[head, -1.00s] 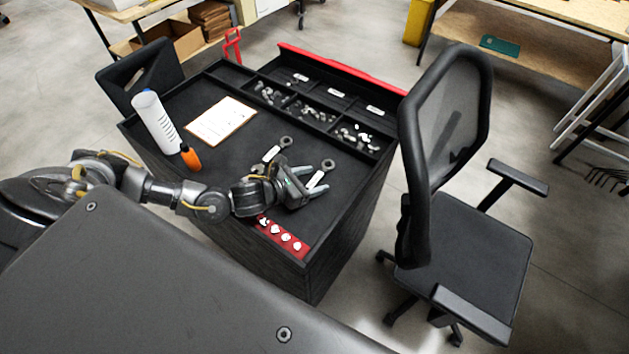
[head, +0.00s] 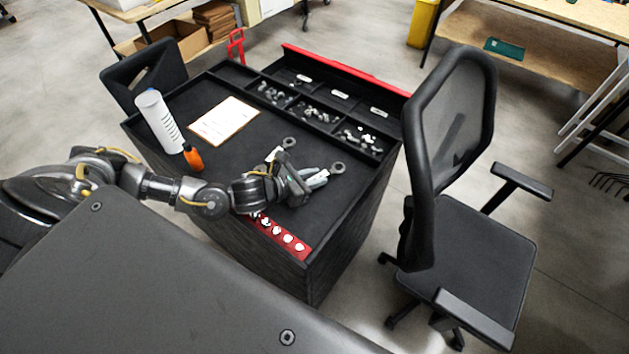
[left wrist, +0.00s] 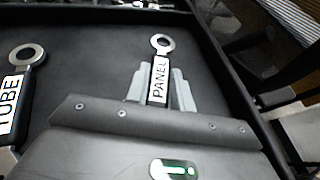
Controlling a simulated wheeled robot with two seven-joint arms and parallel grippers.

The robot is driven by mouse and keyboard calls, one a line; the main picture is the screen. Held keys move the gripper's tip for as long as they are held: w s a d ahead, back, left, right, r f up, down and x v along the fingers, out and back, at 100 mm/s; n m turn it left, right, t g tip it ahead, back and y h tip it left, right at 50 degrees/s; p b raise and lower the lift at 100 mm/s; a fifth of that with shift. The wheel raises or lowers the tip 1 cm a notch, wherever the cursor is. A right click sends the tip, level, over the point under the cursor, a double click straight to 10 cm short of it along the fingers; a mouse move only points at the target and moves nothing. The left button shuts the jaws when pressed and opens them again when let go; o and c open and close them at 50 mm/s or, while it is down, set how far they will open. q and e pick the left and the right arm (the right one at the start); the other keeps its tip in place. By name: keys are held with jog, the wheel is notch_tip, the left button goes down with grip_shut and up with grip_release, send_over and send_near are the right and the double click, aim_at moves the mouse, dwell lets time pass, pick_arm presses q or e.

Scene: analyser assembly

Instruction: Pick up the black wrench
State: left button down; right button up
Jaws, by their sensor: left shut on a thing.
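A wrench with a grey ring head, a black neck and a white "PANEL" label (left wrist: 160,82) lies between the fingers of my left gripper (left wrist: 160,76). The fingers are shut on its handle, and the ring sticks out past the fingertips. In the head view the ring of this panel wrench (head: 338,168) shows just right of my left gripper (head: 318,179), low over the desk. A second wrench with a black handle and a "TUBE" label (left wrist: 10,100) lies to the left; its ring also shows in the head view (head: 288,142). My right gripper is out of view.
The black desk (head: 225,165) carries a clipboard (head: 224,120), a white bottle (head: 160,120), an orange-capped item (head: 193,157) and a red strip with white pieces (head: 276,233). Bins of small parts (head: 315,112) line the back. An office chair (head: 465,235) stands at the right.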

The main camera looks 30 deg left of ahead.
pick_arm(q)
jog(key=w+a+r+b, duration=0.1)
jog(key=w+r+b, duration=0.2)
jog(key=w+r, duration=0.8)
jog(key=shift+w+a+r, duration=0.25)
jog(key=shift+w+r, duration=0.1)
jog(key=shift+w, duration=1.15)
